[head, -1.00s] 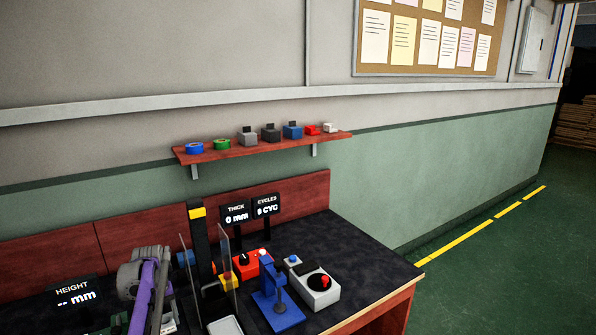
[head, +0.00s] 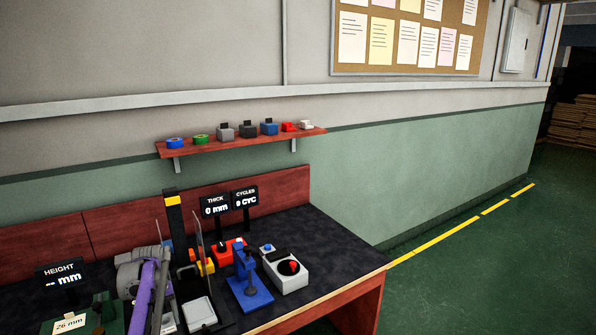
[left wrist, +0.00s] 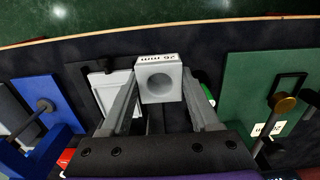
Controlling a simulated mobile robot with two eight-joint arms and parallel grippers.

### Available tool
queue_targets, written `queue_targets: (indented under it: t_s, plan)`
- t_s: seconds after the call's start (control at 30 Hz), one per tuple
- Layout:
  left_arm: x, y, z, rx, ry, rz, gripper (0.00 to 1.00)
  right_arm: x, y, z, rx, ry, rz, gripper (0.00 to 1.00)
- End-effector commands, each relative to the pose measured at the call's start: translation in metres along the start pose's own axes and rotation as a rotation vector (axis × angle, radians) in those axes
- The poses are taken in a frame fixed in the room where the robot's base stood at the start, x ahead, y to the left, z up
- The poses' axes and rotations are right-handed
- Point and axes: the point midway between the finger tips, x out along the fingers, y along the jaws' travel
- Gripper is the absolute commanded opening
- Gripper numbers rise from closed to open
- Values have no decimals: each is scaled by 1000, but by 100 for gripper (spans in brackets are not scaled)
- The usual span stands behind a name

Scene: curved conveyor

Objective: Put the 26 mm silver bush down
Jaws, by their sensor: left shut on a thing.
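The silver bush (left wrist: 158,68), a pale block with a round hole and a "26 mm" label, is between the fingers of my left gripper (left wrist: 159,78) in the left wrist view. The gripper is shut on it. The dark bench surface shows around the bush; I cannot tell whether the bush touches it. In the head view my purple and grey left arm hangs over the bench's left part, and I cannot make out the bush there. My right gripper is in neither view.
A green plate (left wrist: 240,85) with a small label lies right of the bush in the wrist view. A white tray (head: 201,315), a blue press (head: 251,296) and a grey box (head: 288,272) stand right of my arm. A clear panel rises close to the arm. The bench's right end is clear.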

Motion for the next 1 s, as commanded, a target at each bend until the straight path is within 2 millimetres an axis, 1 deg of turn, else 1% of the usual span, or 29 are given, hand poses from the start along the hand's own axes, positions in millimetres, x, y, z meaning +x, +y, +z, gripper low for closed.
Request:
queue_targets:
  t_s: [0.03, 0.07, 0.1, 0.17, 0.27, 0.37, 0.4, 0.47, 0.5, 0.6, 0.7, 0.73, 0.83, 0.9, 1.0]
  plan:
    - [0, 0, 0, 0, 0, 0, 0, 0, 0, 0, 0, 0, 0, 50]
    - [0, 8, 5, 20, 0, 1, 0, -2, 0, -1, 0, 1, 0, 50]
    - [2, 18, 12, 48, -1, 1, 0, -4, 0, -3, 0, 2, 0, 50]
    - [6, 30, 24, 89, -1, 1, 0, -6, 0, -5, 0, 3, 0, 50]
    - [14, 50, 48, 160, -2, 0, 0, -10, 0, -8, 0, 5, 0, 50]
    - [22, 69, 83, 241, -2, 1, 0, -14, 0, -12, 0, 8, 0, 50]
    - [25, 75, 99, 275, -2, 1, 0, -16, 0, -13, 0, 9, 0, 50]
    - [31, 83, 126, 328, -2, 2, 0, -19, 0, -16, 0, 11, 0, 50]
    - [34, 88, 144, 362, -2, 2, 0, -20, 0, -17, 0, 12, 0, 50]
    - [42, 92, 186, 436, -1, 1, 0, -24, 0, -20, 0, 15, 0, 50]
    - [47, 92, 220, 491, 0, 0, 0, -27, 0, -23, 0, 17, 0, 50]
    - [49, 92, 228, 505, 0, 0, 0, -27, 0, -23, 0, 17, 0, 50]
    - [52, 90, 247, 534, 0, 0, 0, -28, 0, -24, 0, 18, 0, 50]
    - [53, 89, 254, 546, 0, 0, 0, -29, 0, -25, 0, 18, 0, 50]
    - [54, 89, 257, 552, 0, 0, 0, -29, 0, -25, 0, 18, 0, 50]
